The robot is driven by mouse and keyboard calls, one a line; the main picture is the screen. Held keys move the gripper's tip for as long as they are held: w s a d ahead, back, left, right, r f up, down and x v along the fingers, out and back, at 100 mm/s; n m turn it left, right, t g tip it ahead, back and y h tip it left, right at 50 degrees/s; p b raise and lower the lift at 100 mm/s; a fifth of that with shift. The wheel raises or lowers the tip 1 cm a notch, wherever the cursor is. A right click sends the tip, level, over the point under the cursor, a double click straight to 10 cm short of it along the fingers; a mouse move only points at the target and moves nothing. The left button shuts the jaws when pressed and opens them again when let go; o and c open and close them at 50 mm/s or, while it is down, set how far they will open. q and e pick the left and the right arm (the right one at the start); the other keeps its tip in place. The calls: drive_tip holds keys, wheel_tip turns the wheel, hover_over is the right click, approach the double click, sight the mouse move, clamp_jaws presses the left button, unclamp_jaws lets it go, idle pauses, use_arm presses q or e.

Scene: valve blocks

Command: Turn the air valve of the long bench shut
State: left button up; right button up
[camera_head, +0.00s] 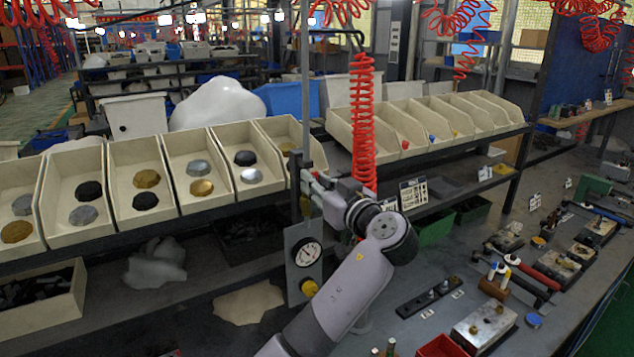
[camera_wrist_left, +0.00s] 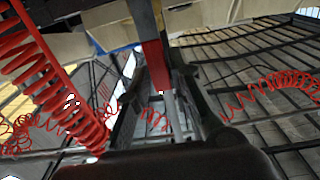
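A vertical grey air pipe (camera_head: 305,90) stands at the front of the long bench. A grey panel on it carries a round gauge (camera_head: 307,253) and a yellow knob (camera_head: 309,288). My left gripper (camera_head: 308,185) points left at the pipe, above the gauge, and hides part of it. In the left wrist view a red bar (camera_wrist_left: 155,65), seemingly the valve's lever, lies along the pipe, in front of my dark fingers (camera_wrist_left: 175,85). The fingers stand on either side of the pipe and bar; whether they touch is unclear. The valve body is mostly hidden. My right gripper is out of view.
A red coiled hose (camera_head: 362,120) hangs just right of my left gripper and shows in the left wrist view (camera_wrist_left: 50,75). Cream bins (camera_head: 140,165) with discs stand behind and left. The worktop (camera_head: 400,330) at right holds a black strip (camera_head: 430,298), blocks and tools.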

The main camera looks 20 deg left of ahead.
use_arm(q)
clamp_jaws()
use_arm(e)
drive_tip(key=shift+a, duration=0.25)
